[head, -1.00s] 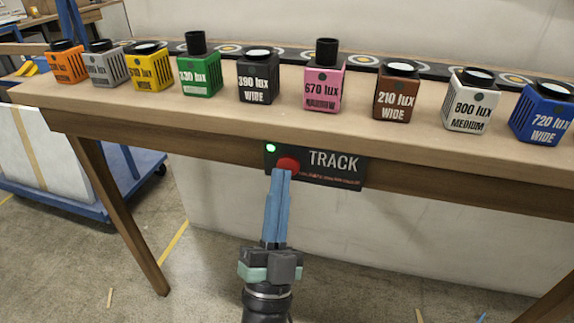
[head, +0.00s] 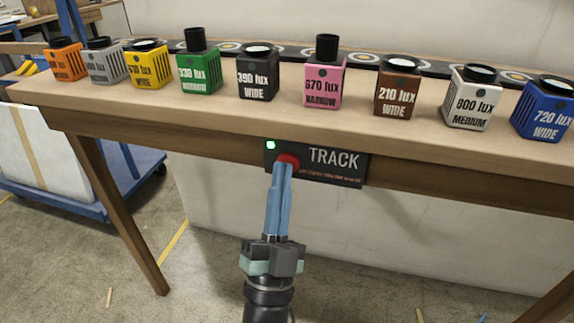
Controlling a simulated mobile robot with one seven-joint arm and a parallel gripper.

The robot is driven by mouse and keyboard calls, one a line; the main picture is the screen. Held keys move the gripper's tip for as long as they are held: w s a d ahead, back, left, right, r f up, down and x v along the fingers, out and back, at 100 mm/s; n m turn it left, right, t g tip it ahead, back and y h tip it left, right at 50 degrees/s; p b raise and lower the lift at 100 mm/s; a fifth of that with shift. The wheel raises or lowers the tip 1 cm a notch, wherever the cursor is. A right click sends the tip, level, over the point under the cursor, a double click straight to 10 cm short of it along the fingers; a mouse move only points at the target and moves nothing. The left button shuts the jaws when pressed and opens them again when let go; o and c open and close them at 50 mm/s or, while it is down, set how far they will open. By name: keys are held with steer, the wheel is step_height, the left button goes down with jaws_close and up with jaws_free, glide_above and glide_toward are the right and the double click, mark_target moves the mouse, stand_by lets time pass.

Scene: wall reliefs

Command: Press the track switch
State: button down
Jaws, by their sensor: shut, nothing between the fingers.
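The track switch is a red round button (head: 289,160) on a dark panel (head: 335,166) marked TRACK, fixed to the front edge of the table. A small green light (head: 270,145) glows at the panel's upper left. My gripper (head: 283,165) has blue fingers held together with nothing between them. Its tips are in front of the button's lower part and hide some of it. I cannot tell for sure whether they touch it.
Several coloured lamp boxes, such as a pink one (head: 324,82) and a green one (head: 198,73), stand in a row on the wooden table (head: 215,112). A dark strip with rings runs behind them. A blue cart (head: 70,190) stands at left.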

stand_by(0.4)
steer(key=shift+s+a, duration=0.15)
steer(key=shift+s, duration=0.25)
steer(key=shift+s+p, duration=0.1)
steer(key=shift+p, duration=0.2)
steer(key=s, duration=0.1)
steer(key=s+a+p, duration=0.1)
steer(key=s, duration=0.1)
steer(key=s+p, duration=0.1)
steer(key=s, duration=0.1)
steer(key=shift+s+a, duration=0.25)
steer(key=shift+a, duration=0.15)
